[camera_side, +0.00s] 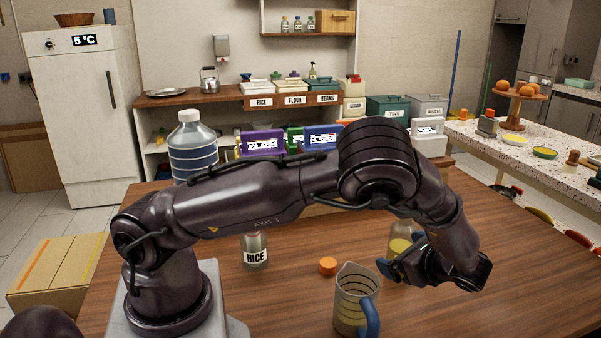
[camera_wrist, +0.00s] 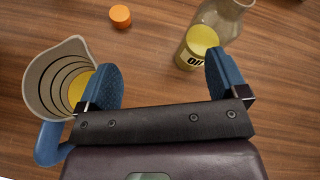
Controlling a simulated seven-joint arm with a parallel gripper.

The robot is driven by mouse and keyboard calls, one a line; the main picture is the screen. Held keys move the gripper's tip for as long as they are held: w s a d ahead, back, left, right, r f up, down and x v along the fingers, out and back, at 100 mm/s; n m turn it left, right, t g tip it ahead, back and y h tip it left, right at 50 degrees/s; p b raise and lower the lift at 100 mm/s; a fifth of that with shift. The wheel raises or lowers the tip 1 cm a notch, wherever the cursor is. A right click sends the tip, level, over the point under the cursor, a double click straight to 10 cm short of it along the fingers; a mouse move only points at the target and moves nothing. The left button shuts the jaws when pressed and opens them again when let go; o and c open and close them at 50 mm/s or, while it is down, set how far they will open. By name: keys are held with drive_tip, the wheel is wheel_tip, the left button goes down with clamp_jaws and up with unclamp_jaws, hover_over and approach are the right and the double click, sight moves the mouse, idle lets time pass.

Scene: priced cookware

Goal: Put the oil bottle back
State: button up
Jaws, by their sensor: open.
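The oil bottle (camera_side: 402,230) is clear with yellow oil and stands on the wooden table at the right, partly hidden behind my gripper. In the wrist view the bottle (camera_wrist: 196,46) is at the upper right, its "OIL" label partly covered by my right finger. My gripper (camera_wrist: 162,75) is open, with only bare table showing between its blue fingers. In the side view my gripper (camera_side: 405,258) is low, in front of the bottle. An orange cap (camera_side: 328,266) lies apart on the table; it also shows in the wrist view (camera_wrist: 120,16).
A measuring jug (camera_side: 354,300) with a blue handle stands close to my gripper; in the wrist view the jug (camera_wrist: 48,78) has yellow at its bottom, beside the left finger. A rice jar (camera_side: 254,252) and a large water bottle (camera_side: 192,150) stand left. Labelled bins line the back.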

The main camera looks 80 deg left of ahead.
drive_tip(key=s+d+r+n+t+h, duration=0.2)
drive_tip(key=s+r+n+h, duration=0.4)
drive_tip(key=s+r, duration=0.5)
drive_tip(key=s+d+r+n+t+h, duration=0.2)
drive_tip(key=s+r+n+t+h, duration=0.3)
drive_tip(key=s+r, duration=0.6)
drive_tip(key=shift+s+d+r+n+h, duration=0.45)
drive_tip(key=shift+n+h, duration=0.35)
drive_tip(key=shift+n, duration=0.2)
